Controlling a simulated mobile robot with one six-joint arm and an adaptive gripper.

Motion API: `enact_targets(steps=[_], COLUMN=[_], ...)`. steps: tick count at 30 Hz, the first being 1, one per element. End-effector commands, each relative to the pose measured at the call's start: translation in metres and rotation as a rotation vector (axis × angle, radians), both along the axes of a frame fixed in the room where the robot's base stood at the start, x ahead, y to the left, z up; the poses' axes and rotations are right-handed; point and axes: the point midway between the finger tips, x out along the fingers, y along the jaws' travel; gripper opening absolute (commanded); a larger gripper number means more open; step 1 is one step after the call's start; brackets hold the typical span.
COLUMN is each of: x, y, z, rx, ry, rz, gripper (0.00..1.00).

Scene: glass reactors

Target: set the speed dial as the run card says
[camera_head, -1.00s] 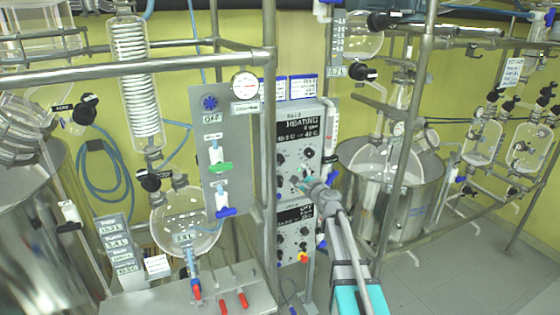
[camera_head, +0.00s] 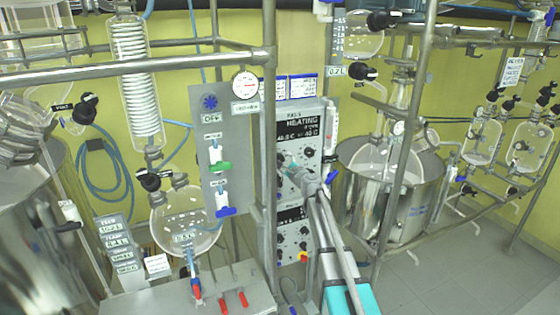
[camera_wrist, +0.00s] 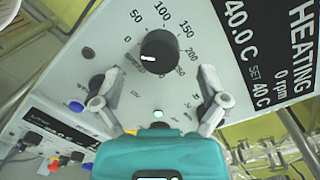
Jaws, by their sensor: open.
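The black speed dial (camera_wrist: 159,50) is on the grey panel of the heating unit (camera_head: 308,115). Its scale runs from 0 to 250, and its white mark points to the lower left, near the 0 side. The display (camera_wrist: 265,50) reads HEATING, 0 rpm, 40.0 C, SET 40 C. My gripper (camera_wrist: 160,75) is open and empty, its fingers either side of and slightly below the dial, apart from it. In the head view my gripper (camera_head: 284,160) is at the unit's left side and hides part of its face. Cards (camera_head: 303,87) hang above the unit; their text is unreadable.
A second unit (camera_head: 292,235) with a red knob sits below. A steel post (camera_head: 268,160) and a valve panel (camera_head: 213,150) stand close on the left. A steel vessel (camera_head: 400,205) stands on the right. Floor is free at the lower right.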

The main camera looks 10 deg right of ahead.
Motion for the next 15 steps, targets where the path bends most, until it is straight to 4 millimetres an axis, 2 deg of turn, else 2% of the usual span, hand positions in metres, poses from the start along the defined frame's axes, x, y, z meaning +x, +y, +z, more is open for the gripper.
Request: enact_targets(steps=[1,6,15], x=[0.01,0.025,0.032], y=[0.003,0.008,0.012], z=[0.0,0.0,0.0], rx=[0.0,0.0,0.0], ry=[0.0,0.0,-0.001], rz=[0.001,0.0,0.001], gripper=[0.93,0.93,0.93])
